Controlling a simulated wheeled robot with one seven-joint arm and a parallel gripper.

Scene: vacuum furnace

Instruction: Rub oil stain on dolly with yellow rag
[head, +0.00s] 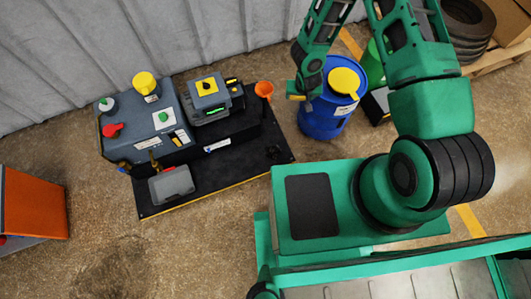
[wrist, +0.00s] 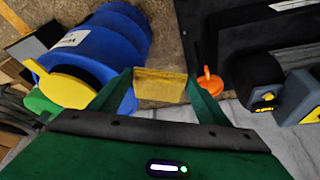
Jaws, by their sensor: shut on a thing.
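My gripper (wrist: 160,92) is shut on the yellow rag (wrist: 160,84), which shows as a flat yellow block between the fingertips. In the head view the rag (head: 296,97) shows at my gripper, in front of the blue drum and off the dolly's right end. The dolly (head: 222,188) is a low black platform with a yellow front edge, at the left centre on the floor. A small darker mark (head: 275,152) shows near its right end; I cannot tell whether it is the oil stain. The rag is apart from the dolly.
The dolly carries a grey machine (head: 150,128), a grey box with a yellow top (head: 207,92) and a grey case (head: 171,186). An orange funnel (head: 264,90) stands at its back right. A blue drum (head: 322,120) stands to the right. An orange cabinet (head: 33,203) stands at left.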

